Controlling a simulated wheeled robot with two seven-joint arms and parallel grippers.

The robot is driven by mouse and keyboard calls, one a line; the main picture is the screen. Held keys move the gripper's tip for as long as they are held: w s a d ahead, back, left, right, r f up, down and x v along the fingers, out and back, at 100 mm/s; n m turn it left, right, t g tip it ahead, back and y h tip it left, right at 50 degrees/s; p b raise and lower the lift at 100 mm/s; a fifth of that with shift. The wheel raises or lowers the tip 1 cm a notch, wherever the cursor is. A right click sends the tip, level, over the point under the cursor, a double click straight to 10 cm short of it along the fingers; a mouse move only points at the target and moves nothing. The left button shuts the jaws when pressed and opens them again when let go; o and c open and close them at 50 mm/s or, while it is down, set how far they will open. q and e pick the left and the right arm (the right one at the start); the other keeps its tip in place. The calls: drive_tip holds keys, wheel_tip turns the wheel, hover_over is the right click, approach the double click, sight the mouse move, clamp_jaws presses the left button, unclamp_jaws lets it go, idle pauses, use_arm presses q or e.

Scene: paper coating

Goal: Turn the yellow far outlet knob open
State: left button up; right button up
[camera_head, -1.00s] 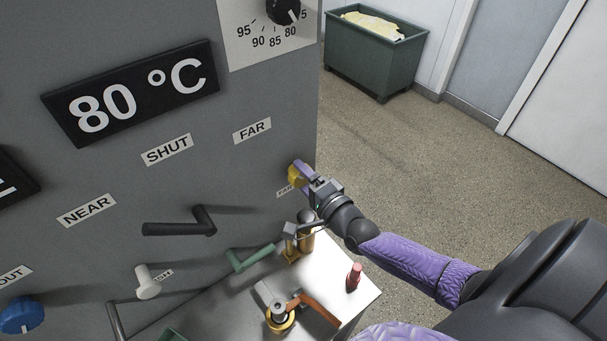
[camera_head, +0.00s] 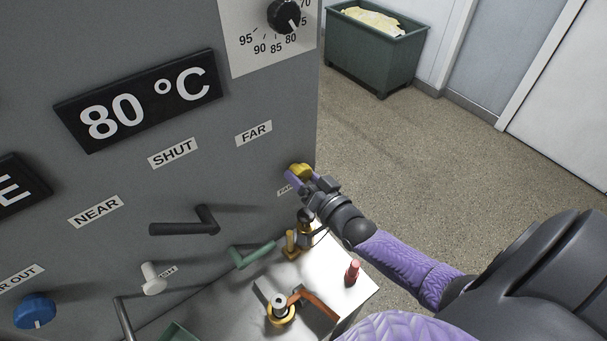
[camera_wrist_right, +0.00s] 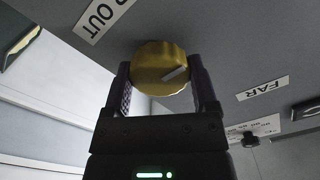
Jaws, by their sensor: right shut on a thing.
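The yellow far outlet knob (camera_head: 300,170) is on the right part of the grey machine panel, near its right edge. My right gripper (camera_head: 302,180) is at the knob and shut on it. In the right wrist view the round yellow knob (camera_wrist_right: 160,68) sits between the two dark fingers of the gripper (camera_wrist_right: 162,88), with a pale pointer mark on its face slanting to the upper right. A label ending in "OUT" (camera_wrist_right: 103,18) is beside it. Part of the knob's label is hidden by the gripper in the head view. My left gripper is not in view.
A black lever (camera_head: 185,224), a white knob (camera_head: 152,279), a green handle (camera_head: 252,254) and a blue knob (camera_head: 35,311) are on the panel. A metal ledge below bears brass fittings, an orange lever (camera_head: 318,303) and a red piece (camera_head: 352,271). A green bin (camera_head: 372,55) stands on open floor.

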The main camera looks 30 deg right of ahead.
drive_tip(key=n, duration=0.5)
drive_tip(key=shift+p, duration=0.35)
drive_tip(key=n, duration=0.3)
drive_tip(key=shift+n, duration=1.9)
drive_tip(key=o, duration=1.1)
drive_tip(key=shift+o, duration=0.2)
drive_tip(key=shift+s, duration=0.1)
drive_tip(key=s+p, duration=0.1)
drive_tip(key=s, duration=0.8)
drive_tip(key=shift+s+d, duration=0.35)
drive_tip(key=shift+s, duration=0.05)
